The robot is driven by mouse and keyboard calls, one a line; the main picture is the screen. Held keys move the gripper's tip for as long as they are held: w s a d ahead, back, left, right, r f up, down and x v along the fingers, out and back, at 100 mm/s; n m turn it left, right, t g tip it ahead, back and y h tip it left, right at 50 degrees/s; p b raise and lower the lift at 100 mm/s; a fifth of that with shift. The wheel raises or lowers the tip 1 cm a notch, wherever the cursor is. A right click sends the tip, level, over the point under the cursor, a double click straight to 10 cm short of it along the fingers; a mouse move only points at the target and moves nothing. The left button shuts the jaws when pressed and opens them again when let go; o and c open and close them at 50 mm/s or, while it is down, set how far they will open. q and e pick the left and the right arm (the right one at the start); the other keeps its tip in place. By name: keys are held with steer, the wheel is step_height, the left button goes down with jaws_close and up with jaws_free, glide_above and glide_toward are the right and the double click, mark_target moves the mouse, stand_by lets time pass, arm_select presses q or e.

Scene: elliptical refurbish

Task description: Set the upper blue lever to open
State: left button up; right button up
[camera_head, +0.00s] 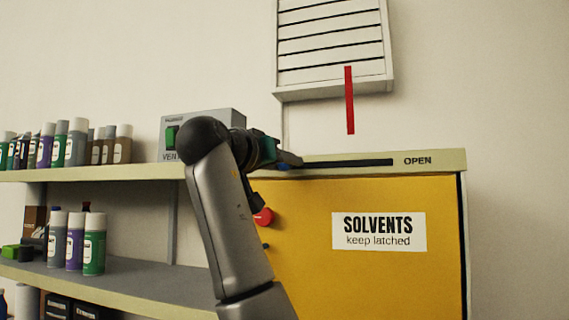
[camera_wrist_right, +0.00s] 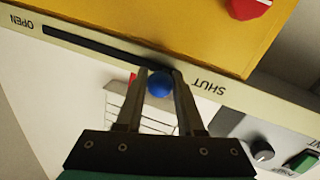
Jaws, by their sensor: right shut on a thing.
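The upper blue lever shows as a round blue knob (camera_wrist_right: 160,85) in the right wrist view. It sits at the SHUT end of a dark slot (camera_wrist_right: 105,50) in the cream rail on top of the yellow cabinet. In the head view the slot (camera_head: 350,162) runs right toward the word OPEN, and a bit of the blue lever (camera_head: 284,166) shows at its left end. My right gripper (camera_head: 290,160) is at that end. In the wrist view its two fingers (camera_wrist_right: 160,78) are shut on the knob, one on each side. My left gripper is not in view.
The yellow cabinet door (camera_head: 320,275) has a SOLVENTS sign and a red knob (camera_head: 263,216) below the rail. A grey control box (camera_head: 220,122) stands left of my gripper. Shelves (camera_head: 110,173) with bottles are at left. A red strip (camera_head: 350,100) hangs from the vent above the slot.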

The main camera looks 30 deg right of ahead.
jaws_close()
stand_by(0.8)
